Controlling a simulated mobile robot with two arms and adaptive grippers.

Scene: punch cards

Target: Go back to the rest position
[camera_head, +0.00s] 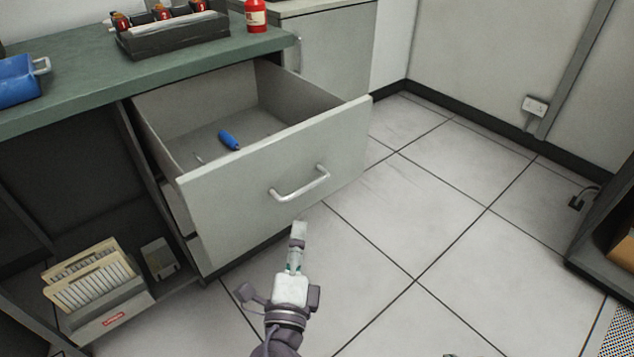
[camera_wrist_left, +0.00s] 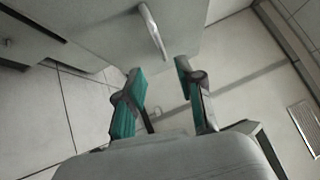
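My left gripper (camera_head: 297,240) is in front of the open drawer's front panel, below its handle, in the head view. In the left wrist view its two teal-padded fingers (camera_wrist_left: 161,72) stand apart with nothing between them. The grey drawer (camera_head: 235,205) is pulled well out, and its metal handle (camera_head: 300,184) is free of the fingers. The handle also shows in the left wrist view (camera_wrist_left: 152,32), beyond the fingertips. A blue-handled tool (camera_head: 229,140) lies inside the drawer. My right gripper is not in view.
A green worktop (camera_head: 85,82) carries a blue container (camera_head: 18,80), a dark rack (camera_head: 172,37) and a red bottle (camera_head: 256,16). A box of punch cards (camera_head: 92,285) sits on the lower left shelf. Tiled floor (camera_head: 430,220) is clear to the right, up to a dark unit (camera_head: 600,235).

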